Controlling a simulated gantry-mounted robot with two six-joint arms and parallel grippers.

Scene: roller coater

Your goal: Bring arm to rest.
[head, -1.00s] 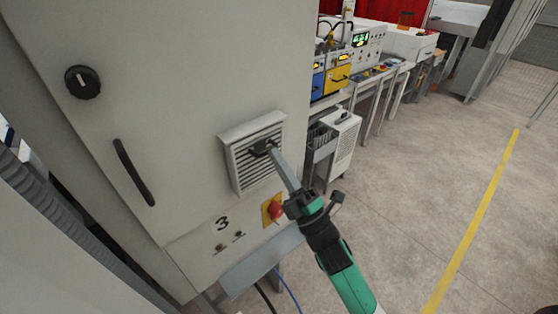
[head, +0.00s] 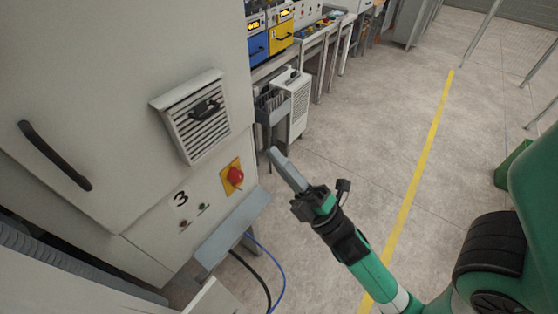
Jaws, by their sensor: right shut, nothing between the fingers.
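My right gripper (head: 273,153) is in the head view, on a green and black arm that comes in from the lower right. Its grey fingers are together with nothing between them. The vent cover sits flat on the cabinet front. My left gripper is not in view.
The large grey cabinet (head: 110,75) fills the left, with a black door handle (head: 55,155) and a red knob (head: 235,176) on a yellow plate. A grey ledge (head: 232,226) juts out below. Workbenches with instruments (head: 310,50) stand behind.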

